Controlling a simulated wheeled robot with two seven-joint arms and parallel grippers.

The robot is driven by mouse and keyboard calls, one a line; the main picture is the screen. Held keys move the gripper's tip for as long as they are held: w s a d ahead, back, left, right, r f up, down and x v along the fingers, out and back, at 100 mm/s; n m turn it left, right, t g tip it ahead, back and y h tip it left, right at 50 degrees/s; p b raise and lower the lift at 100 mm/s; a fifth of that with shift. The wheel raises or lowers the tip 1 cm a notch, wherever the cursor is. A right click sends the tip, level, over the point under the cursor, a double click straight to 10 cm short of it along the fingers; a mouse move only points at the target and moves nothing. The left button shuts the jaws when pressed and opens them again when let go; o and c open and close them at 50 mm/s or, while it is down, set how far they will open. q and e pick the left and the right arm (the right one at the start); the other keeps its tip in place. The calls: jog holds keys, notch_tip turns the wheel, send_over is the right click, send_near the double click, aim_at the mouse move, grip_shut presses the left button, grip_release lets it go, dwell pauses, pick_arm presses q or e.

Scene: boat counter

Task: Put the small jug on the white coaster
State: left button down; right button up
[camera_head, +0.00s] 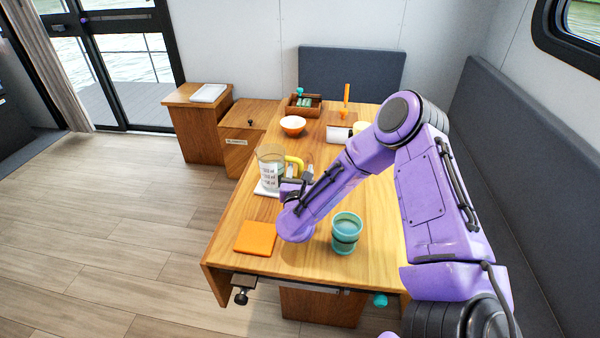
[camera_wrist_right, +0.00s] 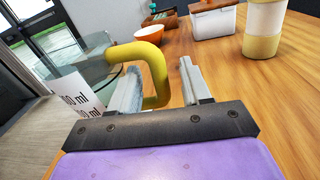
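The small jug (camera_head: 269,172) is clear with a yellow handle (camera_head: 295,163) and printed ml marks. It stands upright on the table and appears to be on the white coaster (camera_head: 258,190), whose edge shows below it. In the right wrist view the jug's handle (camera_wrist_right: 158,70) rises between the fingers of my right gripper (camera_wrist_right: 160,85). The left finger in that view is inside the handle loop; a gap shows between the handle and the other finger. My right gripper (camera_head: 297,180) is open around the handle. My left gripper is out of view.
An orange square (camera_head: 255,237) lies at the table's near left. A teal cup (camera_head: 346,232) stands right of it. Behind are an orange bowl (camera_head: 293,125), a white container (camera_head: 338,134) and a wooden tray (camera_head: 303,106). A grey bench (camera_head: 520,160) lines the right side.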

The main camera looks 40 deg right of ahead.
jog(key=shift+r, duration=0.25)
jog(key=shift+s+a+f, duration=0.1)
jog(key=shift+s+a, duration=0.15)
jog(key=shift+a, duration=0.05)
jog(key=b+v, duration=0.1)
jog(key=v, duration=0.9)
jog(key=shift+s+a+b, duration=0.2)
jog(key=shift+s+b, duration=0.1)
jog(key=shift+b, duration=0.1)
jog(key=shift+s+a, duration=0.15)
jog(key=shift+s, duration=0.1)
